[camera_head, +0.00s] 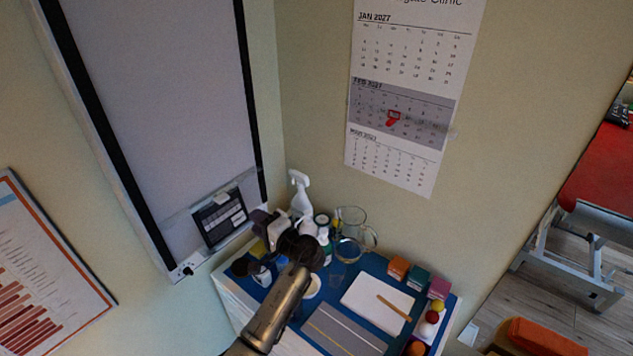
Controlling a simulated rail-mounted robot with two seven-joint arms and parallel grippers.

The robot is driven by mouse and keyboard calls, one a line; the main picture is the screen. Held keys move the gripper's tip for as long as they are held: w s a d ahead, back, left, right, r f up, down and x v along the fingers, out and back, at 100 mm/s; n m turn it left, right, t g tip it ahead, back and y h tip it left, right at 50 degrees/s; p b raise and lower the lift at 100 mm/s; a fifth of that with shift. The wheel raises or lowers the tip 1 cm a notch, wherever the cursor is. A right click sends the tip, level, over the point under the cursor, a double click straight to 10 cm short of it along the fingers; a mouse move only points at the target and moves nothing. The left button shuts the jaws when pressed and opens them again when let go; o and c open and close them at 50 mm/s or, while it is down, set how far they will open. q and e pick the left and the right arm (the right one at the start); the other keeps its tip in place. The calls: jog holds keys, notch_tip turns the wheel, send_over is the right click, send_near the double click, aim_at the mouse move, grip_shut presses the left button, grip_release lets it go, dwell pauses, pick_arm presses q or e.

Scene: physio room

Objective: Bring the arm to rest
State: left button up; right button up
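My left arm comes in from the bottom edge in the head view and reaches up over the corner cabinet top (370,268). My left gripper (262,222) is at the far left part of that top, close to the wall panel. It is small and dark here, seen from behind the wrist, so its fingers do not show clearly. I cannot tell whether it touches or holds anything. My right gripper is not in view.
A white spray bottle (301,196), a glass jug (352,228) and other containers crowd beside the gripper. A white pad (368,303) with a wooden stick (394,307) and small coloured boxes (418,276) lie to the right. A calendar (407,95) hangs behind.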

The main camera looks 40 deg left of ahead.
pick_arm(q)
jog(key=w+d+r+n+t+h, duration=0.2)
jog(key=w+d+n+t+h, duration=0.1)
jog(key=d+t+h, duration=0.45)
jog(key=s+d+f+m+t+h, duration=0.25)
jog(key=s+d+h, duration=0.45)
jog(key=d, duration=0.4)
jog(key=s+d+f+m+g+h, duration=0.1)
jog(key=s+d+f+g, duration=0.15)
jog(key=s+f, duration=0.5)
jog(key=s+d+f+m+g+h, duration=0.1)
jog(key=s+d+f+g, duration=0.3)
jog(key=s, duration=0.7)
jog(key=s+d+f+m+h, duration=0.1)
jog(key=s+f+h, duration=0.1)
jog(key=s+f, duration=0.6)
notch_tip(320, 180, up, 22)
jog(key=s+p, duration=0.1)
jog(key=p, duration=2)
jog(key=shift+s+d, duration=0.15)
